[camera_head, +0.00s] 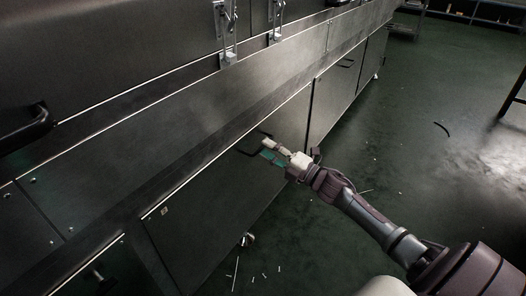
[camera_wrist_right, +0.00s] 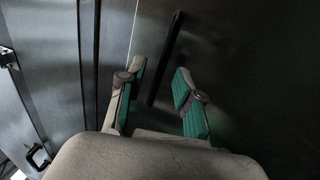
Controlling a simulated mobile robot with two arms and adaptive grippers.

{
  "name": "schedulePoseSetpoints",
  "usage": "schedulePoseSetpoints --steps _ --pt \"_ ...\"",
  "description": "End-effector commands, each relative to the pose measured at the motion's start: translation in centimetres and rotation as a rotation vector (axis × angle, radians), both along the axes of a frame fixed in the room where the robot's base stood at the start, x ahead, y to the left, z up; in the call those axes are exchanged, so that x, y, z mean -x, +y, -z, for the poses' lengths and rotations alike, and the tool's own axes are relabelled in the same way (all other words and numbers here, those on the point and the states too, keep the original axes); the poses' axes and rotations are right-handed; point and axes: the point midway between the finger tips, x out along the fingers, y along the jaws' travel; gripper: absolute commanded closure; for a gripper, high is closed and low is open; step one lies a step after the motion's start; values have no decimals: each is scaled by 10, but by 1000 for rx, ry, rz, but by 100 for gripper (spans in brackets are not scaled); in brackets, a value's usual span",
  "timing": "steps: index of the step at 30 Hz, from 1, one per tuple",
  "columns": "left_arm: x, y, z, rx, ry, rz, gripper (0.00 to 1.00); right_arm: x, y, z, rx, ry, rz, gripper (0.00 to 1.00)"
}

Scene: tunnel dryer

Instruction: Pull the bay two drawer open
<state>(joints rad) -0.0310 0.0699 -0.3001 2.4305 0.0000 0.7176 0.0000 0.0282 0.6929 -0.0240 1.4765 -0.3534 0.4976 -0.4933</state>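A large dark metal drawer front (camera_head: 205,205) fills the middle of the lower machine side in the head view and looks closed. No label that I can read marks it as bay two. Its black bar handle (camera_wrist_right: 166,58) shows in the right wrist view, with its lower end between my fingers. In the head view the handle (camera_head: 250,143) is partly hidden by my gripper. My right gripper (camera_head: 269,151) is open with green finger pads, close to the drawer front. I cannot tell whether it touches the handle. My left gripper is not in view.
Another panel with a black handle (camera_head: 346,63) lies farther along the machine. A black handle (camera_head: 28,128) sticks out at left. Metal latches (camera_head: 226,30) sit above. The green floor (camera_head: 400,140) to the right is mostly free, with small scraps.

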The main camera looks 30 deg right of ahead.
Motion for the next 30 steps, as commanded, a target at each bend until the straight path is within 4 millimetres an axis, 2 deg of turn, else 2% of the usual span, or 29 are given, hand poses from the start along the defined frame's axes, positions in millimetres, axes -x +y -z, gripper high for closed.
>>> schedulePoseSetpoints --steps 6,15,16,22,30 --pt "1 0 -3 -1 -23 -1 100 -19 7 -3 0 0 1 66" --pt "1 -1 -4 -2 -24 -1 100 -21 9 -4 -1 1 0 66" --pt "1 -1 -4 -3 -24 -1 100 -21 8 -4 -1 1 1 67" --pt "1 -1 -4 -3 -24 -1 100 -21 9 -4 -1 1 1 100" --pt "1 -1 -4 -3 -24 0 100 -21 8 -4 -1 1 1 100"
